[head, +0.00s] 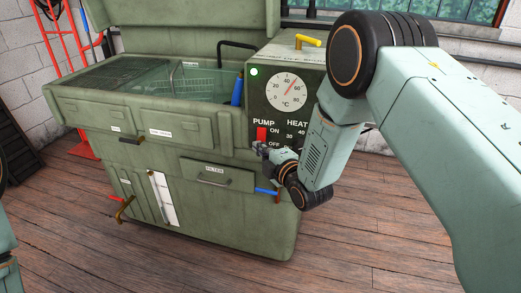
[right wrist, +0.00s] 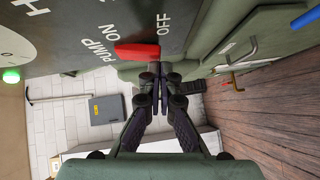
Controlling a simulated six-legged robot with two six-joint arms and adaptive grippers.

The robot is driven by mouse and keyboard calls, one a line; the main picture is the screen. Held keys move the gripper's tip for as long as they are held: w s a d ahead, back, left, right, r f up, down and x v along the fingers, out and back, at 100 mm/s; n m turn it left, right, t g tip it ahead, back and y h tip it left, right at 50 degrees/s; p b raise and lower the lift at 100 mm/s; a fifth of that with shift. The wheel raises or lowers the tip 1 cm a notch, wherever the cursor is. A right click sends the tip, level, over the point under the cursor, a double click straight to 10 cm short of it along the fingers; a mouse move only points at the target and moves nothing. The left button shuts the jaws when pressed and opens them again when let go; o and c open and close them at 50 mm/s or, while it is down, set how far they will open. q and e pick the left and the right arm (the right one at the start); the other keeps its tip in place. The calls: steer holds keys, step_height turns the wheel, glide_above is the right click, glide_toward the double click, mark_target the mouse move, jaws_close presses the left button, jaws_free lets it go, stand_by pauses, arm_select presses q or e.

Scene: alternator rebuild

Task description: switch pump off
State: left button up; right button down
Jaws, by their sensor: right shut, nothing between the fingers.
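The red pump switch (head: 261,134) is on the dark control panel (head: 290,75) of the green washing machine, under the word PUMP. Its lever stands beside ON, above the OFF mark. In the right wrist view, the red lever (right wrist: 137,51) lies beside the ON lettering. My right gripper (head: 260,149) is shut and empty, just below the lever. Its fingertips also show in the right wrist view (right wrist: 159,76), close to the lever's OFF-side end; I cannot tell if they touch it. My left gripper is out of view.
A green lamp (head: 253,72) is lit beside the temperature dial (head: 287,92). A blue-handled valve (head: 267,191) and the FILTER drawer (head: 216,176) are below the panel. A wash basin (head: 150,80) is at left. The wooden floor in front is clear.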

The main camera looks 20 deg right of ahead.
steer(key=shift+f+n+t+b, duration=0.25)
steer(key=shift+n+t+b, duration=0.05)
steer(key=shift+b, duration=0.2)
steer(key=shift+w+d+f+n+t+b, duration=0.15)
steer(key=shift+f+n+t+b, duration=0.3)
steer(key=shift+b, duration=0.5)
steer(key=shift+w+d+n+t+y+b, duration=0.1)
steer(key=shift+w+n+t+y+b, duration=0.15)
steer(key=shift+n+t+b, duration=0.35)
steer(key=shift+s, duration=0.1)
steer(key=shift+f, duration=0.1)
